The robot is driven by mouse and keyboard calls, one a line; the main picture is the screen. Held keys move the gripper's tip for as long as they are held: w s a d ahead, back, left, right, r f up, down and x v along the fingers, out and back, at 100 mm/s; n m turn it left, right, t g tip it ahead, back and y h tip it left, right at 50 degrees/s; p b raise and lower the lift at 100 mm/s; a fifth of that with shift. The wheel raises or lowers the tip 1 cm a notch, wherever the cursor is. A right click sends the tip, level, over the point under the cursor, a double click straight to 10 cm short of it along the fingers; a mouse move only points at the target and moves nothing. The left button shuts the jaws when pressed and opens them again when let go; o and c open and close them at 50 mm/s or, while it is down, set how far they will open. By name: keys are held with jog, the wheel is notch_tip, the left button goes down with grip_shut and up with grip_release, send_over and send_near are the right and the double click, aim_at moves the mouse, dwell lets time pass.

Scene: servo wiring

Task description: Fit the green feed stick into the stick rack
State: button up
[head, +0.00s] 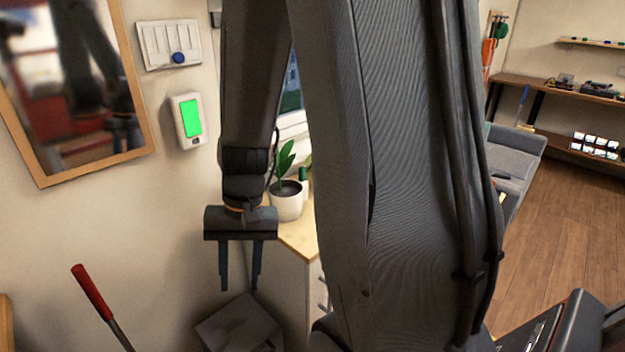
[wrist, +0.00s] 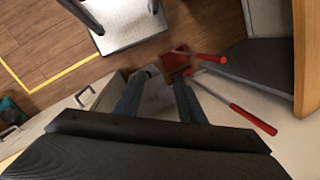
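My gripper (head: 240,287) hangs pointing down in the head view, left of the cabinet with the plant. Its two fingers are apart with nothing between them. In the wrist view the fingers (wrist: 160,103) are also spread and empty. I cannot make out a green feed stick or a stick rack for certain in either view. A small green object (head: 303,174) shows beside the potted plant (head: 287,195), partly hidden by my arm; it is too small to identify.
A red-handled tool (head: 92,292) leans at lower left; red handles (wrist: 253,118) also show in the wrist view. A wooden-topped cabinet (head: 298,238) stands behind my arm. A framed mirror (head: 143,120) and a green-screened box (head: 188,120) hang on the wall. Wood floor (head: 560,230) is open at right.

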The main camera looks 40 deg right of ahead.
aim_at(304, 173)
jog(key=w+d+f+m+t+y, duration=0.1)
jog(key=w+d+m+t+y, duration=0.3)
jog(key=w+m, duration=0.35)
jog(key=w+d+f+m+t+y, duration=0.1)
jog(key=w+d+m+t+y, duration=0.35)
jog(key=w+m, duration=0.35)
jog(key=w+d+m+t+h, duration=0.2)
jog(key=d+m+t+h, duration=0.4)
jog(key=d, duration=0.9)
jog(key=w+d+m+t+h, duration=0.2)
jog(key=d+m+t+h, duration=0.2)
jog(key=d+m, duration=0.75)
jog(key=w+n, duration=0.1)
jog(key=w, duration=0.1)
jog(key=w+d+n+p, duration=0.1)
jog(key=w, duration=0.1)
jog(key=w+d+n+p, duration=0.1)
jog(key=w, duration=0.1)
jog(key=shift+w+d+r+n+y, duration=0.15)
jog(key=shift+r+n+y, duration=0.1)
jog(key=shift+n, duration=0.15)
jog(key=shift+w+f, duration=0.1)
jog(key=shift+w, duration=0.2)
grip_shut()
